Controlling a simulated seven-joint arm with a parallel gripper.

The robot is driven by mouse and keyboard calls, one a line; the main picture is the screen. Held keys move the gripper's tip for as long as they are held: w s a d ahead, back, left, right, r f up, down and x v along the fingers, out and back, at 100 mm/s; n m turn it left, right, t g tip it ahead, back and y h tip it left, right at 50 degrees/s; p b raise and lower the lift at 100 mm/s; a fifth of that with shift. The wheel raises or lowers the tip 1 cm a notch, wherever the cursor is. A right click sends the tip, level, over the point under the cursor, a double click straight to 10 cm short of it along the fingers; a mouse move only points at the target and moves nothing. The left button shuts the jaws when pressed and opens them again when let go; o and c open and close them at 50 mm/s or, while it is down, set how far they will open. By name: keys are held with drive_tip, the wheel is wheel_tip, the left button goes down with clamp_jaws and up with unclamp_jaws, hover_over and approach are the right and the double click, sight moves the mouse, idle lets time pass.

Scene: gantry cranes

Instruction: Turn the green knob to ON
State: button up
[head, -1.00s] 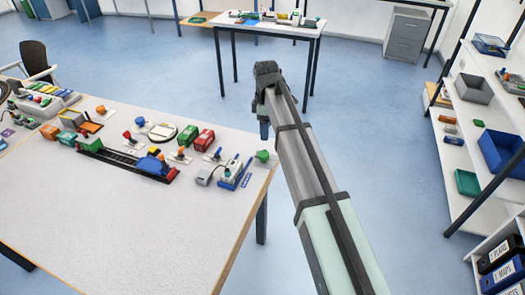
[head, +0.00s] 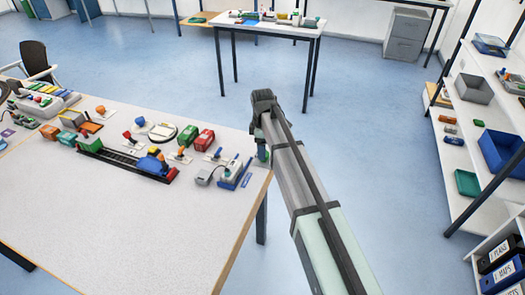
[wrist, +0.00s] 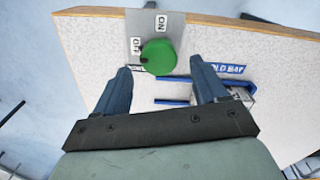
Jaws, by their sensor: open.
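The green knob (wrist: 158,57) sits on a grey plate (wrist: 140,22) near the table edge in the wrist view. The plate carries an ON label (wrist: 160,23) and an OFF label (wrist: 136,46). A small dark mark on the knob's rim lies on its left, near the OFF label. My gripper (wrist: 161,78) is open, its two blue fingers apart on the left and right, with the knob between their directions and just beyond the tips. Contact cannot be told. In the head view my gripper (head: 261,145) is over the table's right corner and mostly hides the knob.
The white table (head: 120,215) holds a toy train (head: 155,163), red and green containers (head: 203,140) and a grey-blue device (head: 230,175) left of my gripper. Floor right of the table is clear.

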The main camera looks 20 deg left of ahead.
drive_tip(key=shift+f, duration=1.15)
drive_tip(key=c, duration=1.1)
drive_tip(key=shift+o, duration=0.2)
